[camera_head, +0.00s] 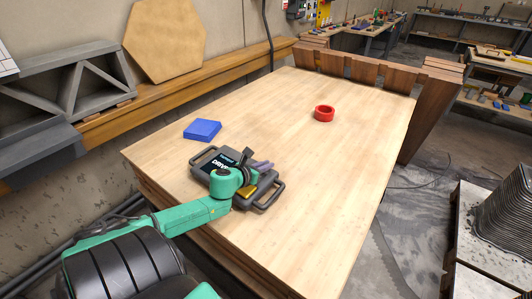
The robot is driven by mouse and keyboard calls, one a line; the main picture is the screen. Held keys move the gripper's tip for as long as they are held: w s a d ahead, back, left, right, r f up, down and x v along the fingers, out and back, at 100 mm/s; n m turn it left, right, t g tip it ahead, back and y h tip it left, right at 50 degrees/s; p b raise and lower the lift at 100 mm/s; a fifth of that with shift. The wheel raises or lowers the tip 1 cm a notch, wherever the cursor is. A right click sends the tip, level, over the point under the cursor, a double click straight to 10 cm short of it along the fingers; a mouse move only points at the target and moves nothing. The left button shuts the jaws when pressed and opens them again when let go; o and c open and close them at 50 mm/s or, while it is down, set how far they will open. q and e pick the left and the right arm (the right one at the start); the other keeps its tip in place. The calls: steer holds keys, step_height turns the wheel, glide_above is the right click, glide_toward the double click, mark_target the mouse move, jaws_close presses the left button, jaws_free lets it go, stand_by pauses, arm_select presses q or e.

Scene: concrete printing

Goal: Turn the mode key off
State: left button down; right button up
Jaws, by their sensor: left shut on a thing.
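A dark grey control pendant (206,163) with side handles, a lit screen and a yellow part lies on the wooden table near its left front edge. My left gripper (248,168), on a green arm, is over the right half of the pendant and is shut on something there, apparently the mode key. The gripper and wrist cover the key, so its turn position cannot be seen. My right gripper is not in view.
A blue block (202,130) lies just behind the pendant. A red ring (324,113) lies further back on the table (330,170). The table's right half is clear. A wooden hexagonal panel (165,40) leans on the wall. A layered concrete print (505,215) stands at right.

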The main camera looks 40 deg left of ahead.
arm_select(q)
steer(key=c, duration=0.9)
jaws_free()
steer(key=shift+s+r, duration=0.15)
steer(key=shift+s, duration=0.4)
steer(key=p+v, duration=0.1)
steer(key=v, duration=1.2)
steer(key=shift+s+r, duration=0.2)
steer(key=shift+s, duration=0.05)
steer(key=shift+w+f, duration=0.1)
steer(key=shift+w, duration=0.05)
